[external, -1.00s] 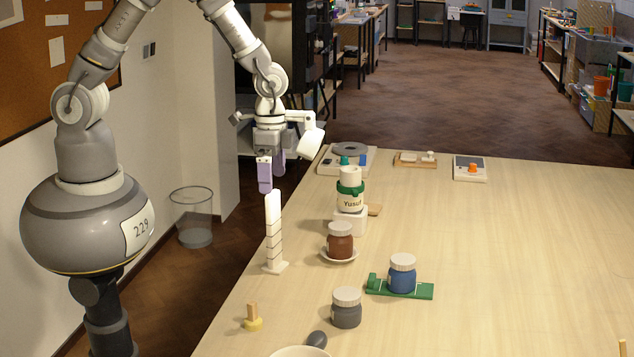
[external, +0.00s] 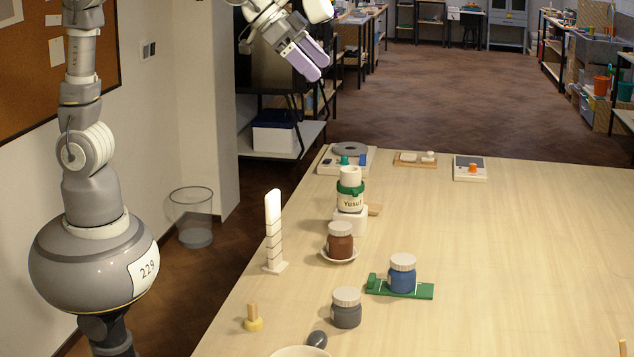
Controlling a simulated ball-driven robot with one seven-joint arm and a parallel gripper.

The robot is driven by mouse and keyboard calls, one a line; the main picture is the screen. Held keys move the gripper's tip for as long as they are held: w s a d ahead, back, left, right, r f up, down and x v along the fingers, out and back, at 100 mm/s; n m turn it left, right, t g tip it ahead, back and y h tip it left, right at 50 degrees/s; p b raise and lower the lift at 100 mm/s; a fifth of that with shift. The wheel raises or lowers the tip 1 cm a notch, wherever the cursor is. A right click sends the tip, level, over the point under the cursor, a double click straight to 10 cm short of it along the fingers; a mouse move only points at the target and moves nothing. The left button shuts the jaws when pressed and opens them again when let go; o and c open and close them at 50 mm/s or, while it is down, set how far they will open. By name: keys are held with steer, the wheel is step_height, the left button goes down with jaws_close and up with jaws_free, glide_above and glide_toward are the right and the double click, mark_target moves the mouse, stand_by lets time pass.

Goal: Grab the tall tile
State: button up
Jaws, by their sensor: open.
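The tall tile (external: 273,228) is a narrow white upright piece with dark lines across it, on a small flat foot. It stands near the left edge of the table (external: 480,270). My gripper (external: 313,64) is high above the far left end of the table, well apart from the tile, with its purple fingers slanting down to the right. It is open and nothing shows between the fingers.
Right of the tile stand a jar labelled Yusuf (external: 351,198) on a white block, a brown jar (external: 340,241) on a saucer, a blue jar (external: 402,275) on a green holder and a grey jar (external: 347,309). A yellow-based wooden piece (external: 253,318) stands nearer. The table's right side is mostly clear.

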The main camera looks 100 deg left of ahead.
steer(key=s+d+r+t+b, duration=0.3)
steer(key=s+r+b, duration=0.1)
steer(key=r+b, duration=0.2)
steer(key=shift+s+d+r+t, duration=0.15)
steer(key=shift+d+r+t, duration=0.2)
steer(key=shift+r, duration=0.3)
steer(key=s+r+t+b, duration=0.1)
steer(key=s+r, duration=0.1)
steer(key=s+d+r+t+b, duration=0.1)
steer(key=s+r, duration=0.1)
steer(key=r, duration=0.1)
steer(key=s+d+r+t+b, duration=0.1)
steer(key=s+r, duration=0.1)
steer(key=shift+s+d+r+h, duration=0.1)
steer(key=shift+s+r+h, duration=0.05)
steer(key=shift+r+h, duration=0.2)
steer(key=c, duration=0.3)
steer(key=shift+f, duration=0.1)
